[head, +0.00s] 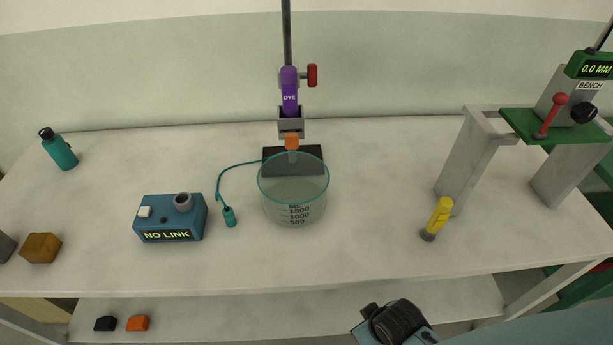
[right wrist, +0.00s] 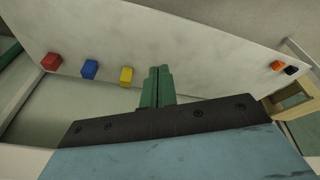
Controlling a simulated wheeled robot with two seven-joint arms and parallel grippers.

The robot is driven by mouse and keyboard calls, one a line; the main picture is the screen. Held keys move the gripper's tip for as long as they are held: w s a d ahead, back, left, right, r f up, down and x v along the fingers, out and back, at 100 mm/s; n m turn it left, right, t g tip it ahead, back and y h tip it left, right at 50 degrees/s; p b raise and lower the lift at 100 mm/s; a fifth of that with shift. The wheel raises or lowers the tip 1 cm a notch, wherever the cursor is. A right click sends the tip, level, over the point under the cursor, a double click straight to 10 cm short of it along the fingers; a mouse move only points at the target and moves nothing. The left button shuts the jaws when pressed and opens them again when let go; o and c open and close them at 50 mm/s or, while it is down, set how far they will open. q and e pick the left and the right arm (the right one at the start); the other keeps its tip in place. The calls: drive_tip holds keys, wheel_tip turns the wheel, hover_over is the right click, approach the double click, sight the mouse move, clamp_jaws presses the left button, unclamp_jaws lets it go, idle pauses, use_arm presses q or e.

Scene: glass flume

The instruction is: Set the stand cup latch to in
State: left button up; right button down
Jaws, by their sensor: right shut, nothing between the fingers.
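The stand (head: 287,35) rises at the back middle of the bench in the head view. Its grey cup (head: 291,126) holds a purple bottle marked DYE (head: 290,95). A red knob (head: 312,75) sticks out to the right of the bottle. An orange piece (head: 292,141) sits under the cup, above the glass beaker (head: 293,195). I cannot tell which part is the latch or how it is set. My right gripper (right wrist: 158,72) is shut and empty in the right wrist view, far from the stand. My left gripper is not in view.
A blue NO LINK box (head: 170,218) and a teal probe (head: 229,216) lie left of the beaker. Red (right wrist: 51,62), blue (right wrist: 89,69) and yellow (right wrist: 126,75) blocks show in the wrist view.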

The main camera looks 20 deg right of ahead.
wheel_tip(320, 180, up, 15)
drive_tip(key=w+d+t+p, duration=0.1)
drive_tip(key=w+t, duration=0.1)
drive_tip(key=w+d+r+n+t+h, duration=0.2)
drive_tip(key=w+d+r+n+t, duration=0.2)
drive_tip(key=w+r+n+t, duration=0.5)
wheel_tip(320, 180, up, 8)
drive_tip(key=w+a+n+t+y, duration=0.1)
drive_tip(key=a+n+t+y, duration=0.1)
drive_tip(key=a+y, duration=0.1)
drive_tip(key=n+y+p, duration=0.5)
drive_tip(key=n+y, duration=0.3)
drive_tip(key=n, duration=0.2)
approach(286, 141)
drive_tip(key=a, duration=0.4)
drive_tip(key=shift+w+d+r, duration=0.1)
drive_tip(key=shift+w+d, duration=0.05)
drive_tip(key=shift+w, duration=0.7)
drive_tip(key=shift+w+d+r, duration=0.1)
drive_tip(key=shift+w+d, duration=0.1)
drive_tip(key=shift+w, duration=0.7)
drive_tip(key=shift+w+d, duration=0.15)
drive_tip(key=shift+w, duration=0.7)
